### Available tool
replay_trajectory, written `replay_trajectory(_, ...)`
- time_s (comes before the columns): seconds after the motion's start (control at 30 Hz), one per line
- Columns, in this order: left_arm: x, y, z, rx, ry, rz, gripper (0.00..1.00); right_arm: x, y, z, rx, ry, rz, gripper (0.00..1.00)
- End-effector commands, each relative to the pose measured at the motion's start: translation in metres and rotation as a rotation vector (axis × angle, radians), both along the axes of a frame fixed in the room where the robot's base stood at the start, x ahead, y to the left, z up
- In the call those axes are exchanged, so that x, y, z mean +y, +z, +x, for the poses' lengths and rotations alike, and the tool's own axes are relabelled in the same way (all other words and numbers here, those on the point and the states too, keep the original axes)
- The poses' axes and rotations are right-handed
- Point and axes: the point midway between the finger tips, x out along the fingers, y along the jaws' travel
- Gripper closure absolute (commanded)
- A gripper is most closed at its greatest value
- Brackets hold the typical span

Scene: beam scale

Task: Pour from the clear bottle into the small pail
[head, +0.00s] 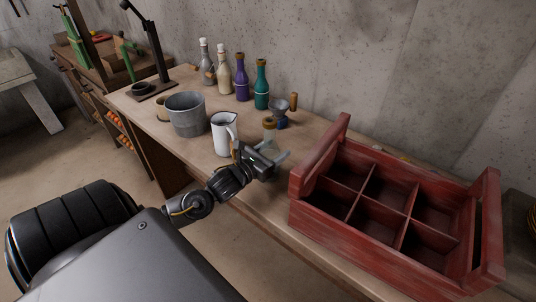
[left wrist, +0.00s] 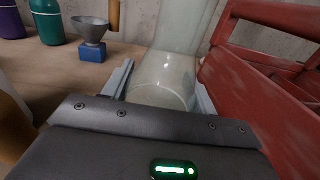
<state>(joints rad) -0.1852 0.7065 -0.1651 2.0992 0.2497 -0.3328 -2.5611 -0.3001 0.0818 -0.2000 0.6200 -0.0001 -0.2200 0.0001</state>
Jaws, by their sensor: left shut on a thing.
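My left gripper (head: 272,158) is shut on the clear bottle (head: 270,137), with one finger on each side of its glass. The bottle looks upright and has a brown top. In the left wrist view the bottle (left wrist: 168,62) fills the space between the fingers (left wrist: 160,92). I cannot tell whether its base touches the table. The small pail (head: 187,117) is grey metal and stands upright on the table, to the left of the gripper. The pail's inside bottom is hidden. My right gripper is not in view.
A white pitcher (head: 221,136) stands between pail and gripper. A funnel (head: 279,107) is behind the bottle; purple (head: 242,80) and teal (head: 262,86) bottles stand farther back. A red divided crate (head: 345,237) is close on the right. A black stand (head: 157,50) is far left.

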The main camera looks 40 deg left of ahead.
Motion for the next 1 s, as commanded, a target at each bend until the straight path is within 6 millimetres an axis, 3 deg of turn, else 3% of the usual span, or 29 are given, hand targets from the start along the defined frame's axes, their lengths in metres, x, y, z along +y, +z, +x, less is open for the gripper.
replay_trajectory(0.27,0.001,0.009,0.001,-0.005,0.000,0.002,0.83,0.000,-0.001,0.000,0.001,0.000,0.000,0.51)
replay_trajectory(0.7,0.000,0.086,0.001,-0.007,-0.002,0.003,0.83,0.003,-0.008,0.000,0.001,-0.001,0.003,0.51)
replay_trajectory(1.0,0.000,0.102,0.000,-0.003,-0.001,0.000,0.83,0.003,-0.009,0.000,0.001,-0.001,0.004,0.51)
